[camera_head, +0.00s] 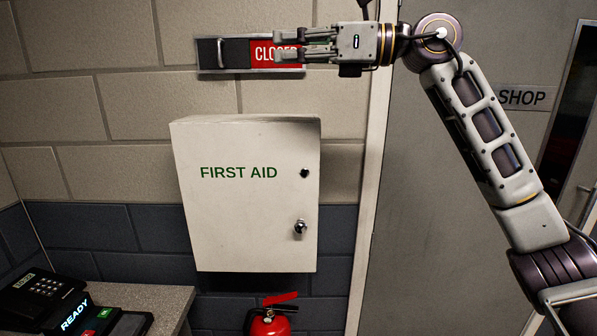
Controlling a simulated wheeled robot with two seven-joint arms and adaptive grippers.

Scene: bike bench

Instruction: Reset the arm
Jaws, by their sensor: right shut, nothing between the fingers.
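The shop sign (258,69) is a metal-framed slider on the wall at the top of the head view. Its dark sliding cover with a handle (222,53) is at the left end. A red panel (262,54) with white letters reading CLOSED shows to the right of the cover. My right gripper (277,46) is in front of the red panel's right part and hides some of the letters. Its fingers point left and are shut with nothing between them. They are apart from the handle; whether they touch the sign I cannot tell. My left gripper is not in view.
A white first aid cabinet (245,220) hangs below the sign. A red fire extinguisher (268,322) is under it. A keypad terminal (40,292) and a READY device (95,318) sit on a counter (168,296) at lower left. A grey SHOP door (420,200) is at right.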

